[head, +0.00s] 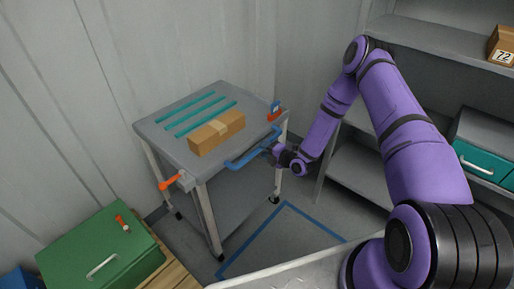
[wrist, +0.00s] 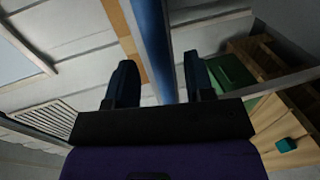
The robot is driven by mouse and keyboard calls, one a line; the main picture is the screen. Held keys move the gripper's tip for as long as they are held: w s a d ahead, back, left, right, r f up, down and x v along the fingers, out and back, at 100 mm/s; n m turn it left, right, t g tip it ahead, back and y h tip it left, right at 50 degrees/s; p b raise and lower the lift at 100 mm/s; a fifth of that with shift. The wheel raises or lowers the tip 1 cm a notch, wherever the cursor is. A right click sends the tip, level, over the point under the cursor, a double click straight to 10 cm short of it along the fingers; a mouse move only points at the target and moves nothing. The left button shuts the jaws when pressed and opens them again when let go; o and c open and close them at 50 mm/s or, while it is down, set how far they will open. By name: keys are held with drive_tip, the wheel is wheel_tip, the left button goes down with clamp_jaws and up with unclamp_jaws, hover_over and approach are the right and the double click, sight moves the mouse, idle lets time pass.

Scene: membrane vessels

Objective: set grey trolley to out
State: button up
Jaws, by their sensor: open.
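The grey trolley (head: 163,137) stands against the corrugated wall, with its wheels on the floor. A blue push handle (head: 250,154) runs along its near right edge. My gripper (head: 270,152) is at the right part of this handle. In the wrist view my gripper (wrist: 158,82) is open, and the blue handle bar (wrist: 154,45) runs between its two fingers. I cannot tell whether a finger touches the bar. A cardboard box (head: 216,132) and several teal strips (head: 200,114) are on the trolley's top.
A blue floor outline (head: 247,243) lies in front of the trolley, and the floor inside it is clear. A green box (head: 100,250) stands on a wooden pallet at the lower left. Grey shelves with teal drawers (head: 483,163) stand at the right. An orange lever (head: 171,182) sits at the trolley's near corner.

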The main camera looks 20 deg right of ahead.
drive_tip(key=shift+x, duration=2.3)
clamp_jaws()
